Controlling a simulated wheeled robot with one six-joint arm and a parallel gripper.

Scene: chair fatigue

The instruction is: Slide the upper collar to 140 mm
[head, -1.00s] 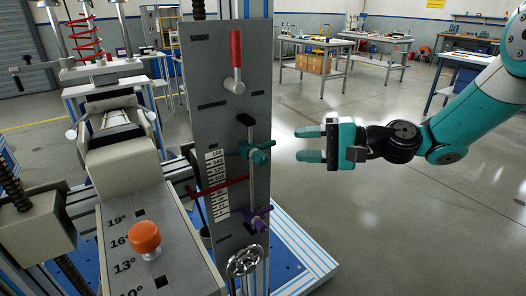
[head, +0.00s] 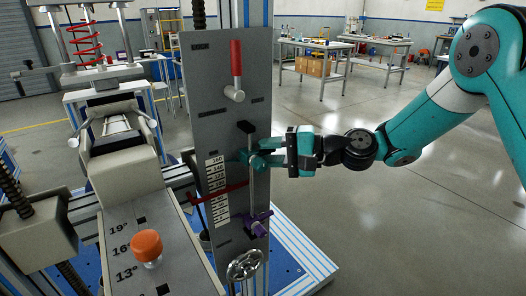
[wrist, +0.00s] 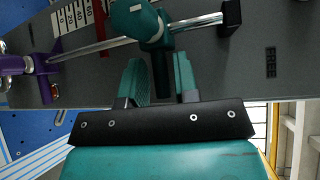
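The teal upper collar (wrist: 140,22) sits on a thin vertical rod (head: 251,185) on the grey panel (head: 205,75). In the head view my gripper's fingers mostly hide it, near the upper numbers of the white scale (head: 215,180). My gripper (head: 262,156) has reached it from the right. In the wrist view my gripper (wrist: 160,80) is open, with the collar's dark stem (wrist: 161,78) between its fingers and a visible gap beside it. A purple lower collar (head: 258,223) is lower on the rod. The exact reading is too small to tell.
A red bar (head: 222,191) crosses the scale below the upper collar. A black block (head: 245,127) caps the rod's top. A red-handled lever (head: 236,65) is above and a handwheel (head: 244,265) below. An orange knob (head: 147,245) stands left. The floor to the right is clear.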

